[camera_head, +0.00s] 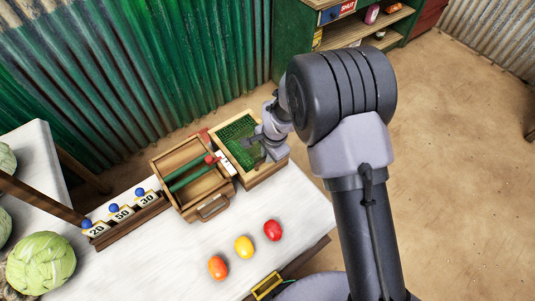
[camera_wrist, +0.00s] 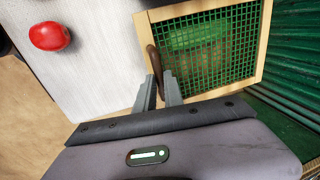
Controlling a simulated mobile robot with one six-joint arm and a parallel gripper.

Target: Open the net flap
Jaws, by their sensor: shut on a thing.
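The net flap (camera_head: 236,130) is a green mesh in a pale wooden frame. It lies over the top of a wooden box at the back of the white table. The mesh fills the upper right of the wrist view (camera_wrist: 225,45), with something green and red dimly visible beneath it. A brown tab (camera_wrist: 153,58) stands at the flap's near edge. My gripper (camera_wrist: 159,86) is shut on this tab, its fingers on either side. In the head view, my gripper (camera_head: 265,150) is at the right side of the flap, partly hidden by my arm.
Left of the box stands an open wooden case (camera_head: 166,163) with green rods and a handle. Number cards (camera_head: 121,214) stand farther left. An orange (camera_head: 217,267), a yellow (camera_head: 244,247) and a red fruit (camera_head: 272,230) lie on the white table (camera_head: 185,258). A corrugated wall (camera_head: 150,70) rises behind.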

